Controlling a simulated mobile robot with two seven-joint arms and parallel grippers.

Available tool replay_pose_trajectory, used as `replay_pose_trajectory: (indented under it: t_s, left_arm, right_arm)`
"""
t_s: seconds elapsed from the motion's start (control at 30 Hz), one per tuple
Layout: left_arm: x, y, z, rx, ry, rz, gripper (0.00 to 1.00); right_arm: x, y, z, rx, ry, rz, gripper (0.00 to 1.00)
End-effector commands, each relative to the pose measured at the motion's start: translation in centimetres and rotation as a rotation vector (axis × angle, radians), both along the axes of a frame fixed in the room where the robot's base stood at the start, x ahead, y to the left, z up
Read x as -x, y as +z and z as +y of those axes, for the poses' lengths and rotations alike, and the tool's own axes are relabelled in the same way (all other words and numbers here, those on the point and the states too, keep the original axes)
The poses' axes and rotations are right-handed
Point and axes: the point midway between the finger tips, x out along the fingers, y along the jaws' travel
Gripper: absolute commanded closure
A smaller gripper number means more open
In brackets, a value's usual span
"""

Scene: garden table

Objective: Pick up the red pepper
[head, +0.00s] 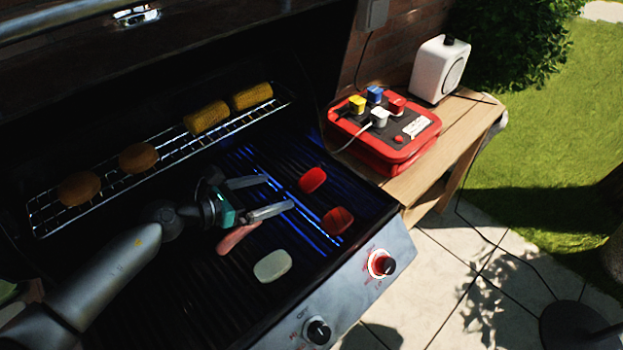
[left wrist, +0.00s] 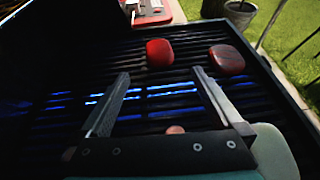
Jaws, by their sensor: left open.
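Two red pepper pieces lie on the dark grill grate. The farther red pepper (head: 312,180) shows in the left wrist view (left wrist: 160,52) ahead of the fingers, roughly between their lines. The nearer, darker red pepper (head: 337,221) lies close to the grill's front edge and shows in the left wrist view (left wrist: 227,60) farther right. My left gripper (head: 268,196) is open and empty, low over the grate, with its fingertips short of both peppers. The left wrist view shows its spread fingers (left wrist: 160,76). My right gripper is not in view.
A pale slice (head: 272,265) and a pink sausage (head: 238,237) lie near my left gripper. Corn (head: 206,117) and round patties (head: 78,188) sit on the raised rack (head: 150,163). A red power box (head: 385,140) stands on the wooden side table (head: 455,140). Control knobs (head: 381,263) line the front.

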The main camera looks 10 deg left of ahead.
Motion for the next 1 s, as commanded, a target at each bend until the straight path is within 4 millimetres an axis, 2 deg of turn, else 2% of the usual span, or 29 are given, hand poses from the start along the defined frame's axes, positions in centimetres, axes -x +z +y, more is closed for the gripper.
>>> replay_pose_trajectory:
  t_s: [0.1, 0.47, 0.73, 1.0]
  left_arm:
    - [-1.4, -0.6, -1.1, 0.003, -0.001, -0.002, 0.00]
    - [-3.4, -1.7, -2.6, 0.003, 0.000, 0.000, 0.00]
    - [-6.1, -3.1, -4.5, 0.003, -0.001, -0.001, 0.00]
    - [-6.8, -3.4, -5.0, -0.001, -0.002, 0.001, 0.00]
  right_arm:
    - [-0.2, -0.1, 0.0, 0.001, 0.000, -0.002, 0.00]
    - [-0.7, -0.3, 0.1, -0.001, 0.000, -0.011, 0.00]
    - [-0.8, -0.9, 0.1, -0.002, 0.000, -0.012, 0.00]
    - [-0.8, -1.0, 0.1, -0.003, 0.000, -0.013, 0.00]
